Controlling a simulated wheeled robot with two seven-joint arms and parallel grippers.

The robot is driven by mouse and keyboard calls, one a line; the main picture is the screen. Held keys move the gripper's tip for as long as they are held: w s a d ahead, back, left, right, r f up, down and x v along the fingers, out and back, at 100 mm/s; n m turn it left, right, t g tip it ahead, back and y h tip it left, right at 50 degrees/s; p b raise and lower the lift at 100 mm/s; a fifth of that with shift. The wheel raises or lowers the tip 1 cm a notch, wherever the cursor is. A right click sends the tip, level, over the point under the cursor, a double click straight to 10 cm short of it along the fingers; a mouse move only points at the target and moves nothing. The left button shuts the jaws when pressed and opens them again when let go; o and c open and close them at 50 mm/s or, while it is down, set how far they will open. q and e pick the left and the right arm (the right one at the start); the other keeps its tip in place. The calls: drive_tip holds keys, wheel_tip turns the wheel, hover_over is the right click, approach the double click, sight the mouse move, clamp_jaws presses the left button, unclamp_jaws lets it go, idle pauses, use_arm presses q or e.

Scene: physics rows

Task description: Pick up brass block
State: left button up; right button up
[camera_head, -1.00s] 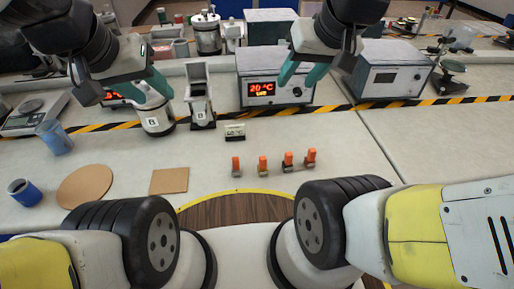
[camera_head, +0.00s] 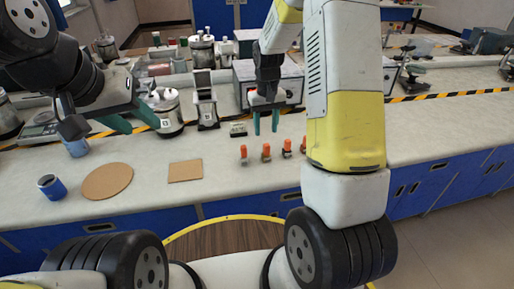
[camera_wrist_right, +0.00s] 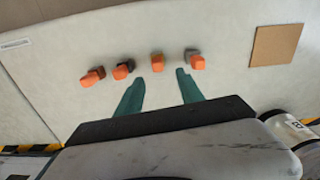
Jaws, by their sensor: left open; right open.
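Several small blocks with orange tops stand in a row on the bench. The brass block (camera_head: 265,157) appears to be the second from the left in the head view, with a yellowish base under its orange top. In the right wrist view it (camera_wrist_right: 157,62) is second from the right, just beyond the gap between my fingertips. My right gripper (camera_head: 266,123) is open and empty, its green fingers pointing down above and behind the row. In its wrist view the fingers (camera_wrist_right: 160,82) are apart. My left gripper (camera_head: 108,122) is open at the left, away from the blocks.
A grey-based block (camera_head: 243,154) and a dark-based one (camera_head: 287,149) flank the brass block closely. My right arm partly hides the rightmost block. A square tan mat (camera_head: 185,171), a round tan mat (camera_head: 107,181) and a blue cup (camera_head: 51,187) lie left. A small display (camera_head: 238,129) stands behind.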

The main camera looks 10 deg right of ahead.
sight(267, 144)
drive_tip(key=f, duration=0.8)
drive_tip(key=shift+d, duration=0.25)
clamp_jaws()
idle(1.1)
